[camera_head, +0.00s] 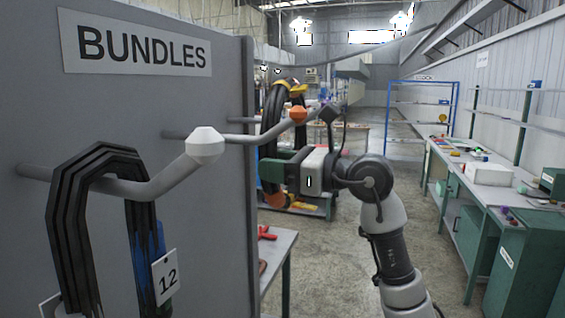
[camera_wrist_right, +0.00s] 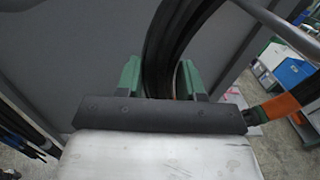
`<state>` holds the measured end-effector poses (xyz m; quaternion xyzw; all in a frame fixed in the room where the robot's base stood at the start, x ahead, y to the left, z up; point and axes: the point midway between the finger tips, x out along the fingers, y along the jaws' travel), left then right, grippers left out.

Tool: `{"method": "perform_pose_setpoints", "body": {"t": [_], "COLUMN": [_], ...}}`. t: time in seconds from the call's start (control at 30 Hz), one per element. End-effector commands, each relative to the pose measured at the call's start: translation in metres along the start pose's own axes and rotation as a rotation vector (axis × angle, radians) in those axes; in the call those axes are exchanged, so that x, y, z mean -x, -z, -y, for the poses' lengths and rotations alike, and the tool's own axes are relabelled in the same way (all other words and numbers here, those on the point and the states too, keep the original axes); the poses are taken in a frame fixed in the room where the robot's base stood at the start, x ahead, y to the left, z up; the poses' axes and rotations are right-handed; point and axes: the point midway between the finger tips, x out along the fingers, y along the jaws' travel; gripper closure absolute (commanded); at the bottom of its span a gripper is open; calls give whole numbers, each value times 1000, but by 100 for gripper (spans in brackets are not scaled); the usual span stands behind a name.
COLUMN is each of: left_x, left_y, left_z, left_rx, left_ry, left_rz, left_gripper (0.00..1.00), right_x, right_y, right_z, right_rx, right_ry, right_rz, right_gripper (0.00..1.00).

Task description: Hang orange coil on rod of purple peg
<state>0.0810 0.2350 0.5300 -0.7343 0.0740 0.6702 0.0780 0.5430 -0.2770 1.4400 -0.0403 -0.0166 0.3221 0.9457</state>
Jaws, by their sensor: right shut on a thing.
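My right gripper (camera_head: 275,171) is shut on a black hose coil with orange bands (camera_head: 270,120), out past the panel's edge. In the right wrist view the black hoses (camera_wrist_right: 170,50) pass between the green fingers (camera_wrist_right: 160,78), and an orange band (camera_wrist_right: 281,106) shows at right. In the head view the coil's loop rises above the gripper, close to the rod with the orange tip (camera_head: 299,115); I cannot tell whether it touches that rod. My left gripper is out of view.
The grey BUNDLES panel (camera_head: 150,100) fills the left. A white-tipped peg (camera_head: 205,145) sticks out nearer, with a black coil tagged 12 (camera_head: 165,275) hanging on its rod. A workbench (camera_head: 480,185) stands at right. The floor between is open.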

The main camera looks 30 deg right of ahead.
Motion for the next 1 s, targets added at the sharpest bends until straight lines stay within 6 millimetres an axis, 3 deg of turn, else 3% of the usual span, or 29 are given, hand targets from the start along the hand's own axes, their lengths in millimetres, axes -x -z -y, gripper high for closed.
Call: {"method": "perform_pose_setpoints", "body": {"t": [0.4, 0.93, 0.97, 1.0], "left_x": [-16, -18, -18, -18], "left_y": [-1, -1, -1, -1], "left_z": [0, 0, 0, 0], "left_rx": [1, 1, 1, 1], "left_ry": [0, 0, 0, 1], "left_rz": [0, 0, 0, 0], "left_gripper": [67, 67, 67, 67], "right_x": [-10, -13, -13, -13], "right_y": [21, 25, 25, 25], "right_z": [-2, -3, -3, -3], "right_rx": [5, 5, 5, 5], "right_ry": [2, 2, 2, 2], "right_rz": [6, 6, 6, 5], "right_gripper": [100, 100, 58, 52]}}
